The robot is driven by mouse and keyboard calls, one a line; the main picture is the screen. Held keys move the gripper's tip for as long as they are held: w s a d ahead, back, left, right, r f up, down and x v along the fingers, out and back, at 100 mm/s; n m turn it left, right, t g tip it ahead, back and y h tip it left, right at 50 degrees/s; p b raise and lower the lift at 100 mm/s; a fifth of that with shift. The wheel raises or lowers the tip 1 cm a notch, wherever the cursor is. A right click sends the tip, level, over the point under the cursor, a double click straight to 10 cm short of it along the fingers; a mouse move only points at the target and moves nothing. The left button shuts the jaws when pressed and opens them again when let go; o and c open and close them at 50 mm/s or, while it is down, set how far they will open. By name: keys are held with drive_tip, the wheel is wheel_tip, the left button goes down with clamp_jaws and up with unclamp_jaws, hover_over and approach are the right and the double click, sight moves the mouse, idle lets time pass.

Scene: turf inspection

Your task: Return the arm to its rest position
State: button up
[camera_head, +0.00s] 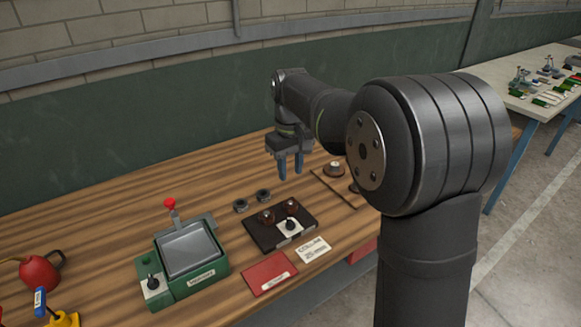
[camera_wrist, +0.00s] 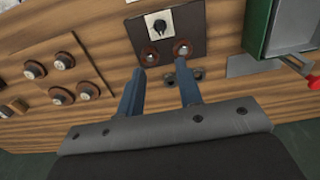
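My gripper (camera_head: 291,168) hangs above the wooden workbench (camera_head: 80,225), pointing down, near the back edge of a dark plate (camera_head: 263,238). Its two blue fingers stand apart with nothing between them. In the wrist view, the gripper (camera_wrist: 158,80) also shows an empty gap, with the dark plate (camera_wrist: 192,22) beyond the fingertips. My arm reaches out from the right, bent at the elbow, and hides part of the bench behind it.
A green box (camera_head: 208,285) with a red-knobbed lever stands left of the plate. Two dark rings (camera_head: 263,195) lie behind it. A red card (camera_head: 268,273) and white label (camera_head: 313,250) lie in front. A red oil can (camera_head: 40,272) is far left. A wall rises behind.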

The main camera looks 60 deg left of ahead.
sight(291, 220)
drive_tip(key=shift+f, duration=0.15)
idle(0.4)
wheel_tip(291, 220, down, 17)
drive_tip(key=shift+f, duration=0.1)
idle(0.5)
drive_tip(key=shift+f, duration=0.2)
drive_tip(key=shift+r+m, duration=0.15)
drive_tip(key=shift+m, duration=1.45)
drive_tip(key=m, duration=0.9)
drive_tip(key=shift+m, duration=2.3)
